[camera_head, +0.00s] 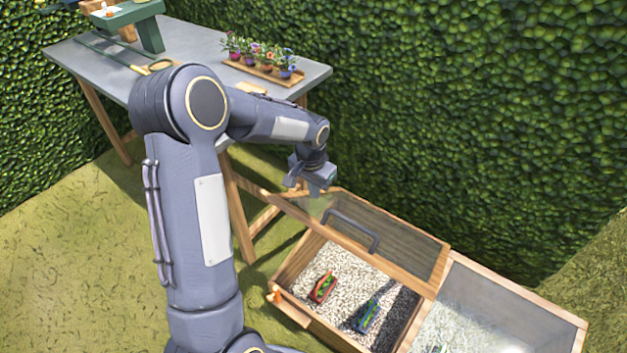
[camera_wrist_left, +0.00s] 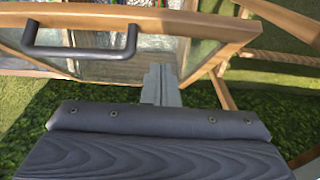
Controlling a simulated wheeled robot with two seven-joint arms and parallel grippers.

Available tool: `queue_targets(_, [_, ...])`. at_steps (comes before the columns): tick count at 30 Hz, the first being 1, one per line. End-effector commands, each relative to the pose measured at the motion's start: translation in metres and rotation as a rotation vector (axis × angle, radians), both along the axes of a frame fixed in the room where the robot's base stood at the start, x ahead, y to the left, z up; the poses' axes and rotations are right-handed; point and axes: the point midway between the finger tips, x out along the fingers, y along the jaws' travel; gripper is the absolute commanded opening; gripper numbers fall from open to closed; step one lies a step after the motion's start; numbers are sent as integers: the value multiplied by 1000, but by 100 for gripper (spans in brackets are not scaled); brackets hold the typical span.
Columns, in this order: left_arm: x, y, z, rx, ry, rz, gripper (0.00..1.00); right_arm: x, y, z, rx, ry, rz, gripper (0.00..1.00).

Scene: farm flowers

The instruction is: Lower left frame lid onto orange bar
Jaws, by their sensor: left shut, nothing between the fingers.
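The left frame lid (camera_head: 398,249) is a wood-edged clear panel with a dark handle (camera_head: 350,231). It stands raised and tilted at the back of the open left bay. In the left wrist view the lid's wooden edge (camera_wrist_left: 190,28) and handle (camera_wrist_left: 80,52) cross the top. My left gripper (camera_head: 314,190) is shut and empty by the lid's upper left corner. In the wrist view its fingers (camera_wrist_left: 160,84) overlap the lid edge; I cannot tell if they touch it. A small orange piece (camera_head: 275,295), perhaps the orange bar, sits at the bay's left front corner. My right gripper is not in view.
The left bay holds pale gravel with a red planter (camera_head: 323,288) and a blue planter (camera_head: 366,315). The right lid (camera_head: 515,290) lies shut. A grey table (camera_head: 200,45) with a tray of potted flowers (camera_head: 262,72) stands behind my left arm. A hedge (camera_head: 480,110) closes the back.

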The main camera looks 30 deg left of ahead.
Motion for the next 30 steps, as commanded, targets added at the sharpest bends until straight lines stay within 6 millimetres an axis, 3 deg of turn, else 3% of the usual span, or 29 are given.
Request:
queue_targets(4, [2,-1,-33,-2,4,1,0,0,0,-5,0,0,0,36])
queue_targets(9, [-14,2,-51,-1,2,1,0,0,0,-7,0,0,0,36])
queue_targets(25, [-22,3,-61,0,-1,1,0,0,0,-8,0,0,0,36])
queue_targets(30, [-23,8,-69,-2,-13,3,0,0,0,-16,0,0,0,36])
